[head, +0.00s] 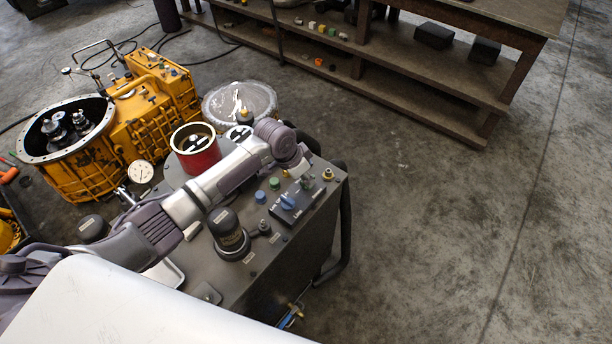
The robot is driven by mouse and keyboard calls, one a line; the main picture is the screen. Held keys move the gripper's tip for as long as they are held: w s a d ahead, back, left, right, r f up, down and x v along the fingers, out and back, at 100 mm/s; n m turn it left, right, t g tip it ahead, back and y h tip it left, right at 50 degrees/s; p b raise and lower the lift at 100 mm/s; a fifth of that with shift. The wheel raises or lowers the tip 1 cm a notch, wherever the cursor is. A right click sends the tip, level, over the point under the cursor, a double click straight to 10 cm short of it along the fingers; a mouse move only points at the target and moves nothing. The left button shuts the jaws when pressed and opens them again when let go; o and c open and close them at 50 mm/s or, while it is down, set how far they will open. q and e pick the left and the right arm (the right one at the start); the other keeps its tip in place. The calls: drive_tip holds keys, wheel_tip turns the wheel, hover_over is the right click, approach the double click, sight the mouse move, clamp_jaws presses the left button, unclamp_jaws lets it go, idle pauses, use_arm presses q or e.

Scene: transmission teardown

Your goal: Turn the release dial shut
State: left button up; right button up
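A blue dial (288,201) sits on a dark labelled plate on top of the grey hydraulic unit (262,262); I take it to be the release dial. Its exact setting is too small to read. My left arm reaches in from the left across the unit, with its wrist bent down over the far right part of the top. My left gripper (305,180) is small and dark there, just behind the blue dial and seemingly apart from it. Its fingers are too unclear to tell open from shut. My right gripper is not in view.
Green and blue buttons (261,196), a black capped cylinder (228,232) and a red-sided round part (195,148) crowd the unit's top. A yellow transmission housing (150,115) stands behind left. A workbench (400,60) is at the back; the floor to the right is clear.

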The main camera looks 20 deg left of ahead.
use_arm(q)
clamp_jaws()
drive_tip(key=shift+m, duration=0.4)
drive_tip(key=shift+a+f+m+g+h+b, duration=0.15)
drive_tip(key=shift+m+g+h+b, duration=0.3)
drive_tip(key=shift+m+b, duration=0.55)
drive_tip(key=m+g+b, duration=0.1)
drive_tip(key=m, duration=0.1)
drive_tip(key=shift+w+f+m+b, duration=0.1)
drive_tip(key=shift+m+b, duration=0.2)
drive_tip(key=shift+m, duration=0.1)
drive_tip(key=m+g+b, duration=0.1)
drive_tip(key=m+b, duration=0.3)
drive_tip(key=shift+w+m+g+h, duration=0.1)
drive_tip(key=shift+m+g+h, duration=0.2)
drive_tip(key=shift+g+h, duration=0.05)
drive_tip(key=shift+m+g+b, duration=0.8)
drive_tip(key=shift+m+b, duration=0.75)
drive_tip(key=shift+m, duration=0.35)
drive_tip(key=shift+r, duration=0.2)
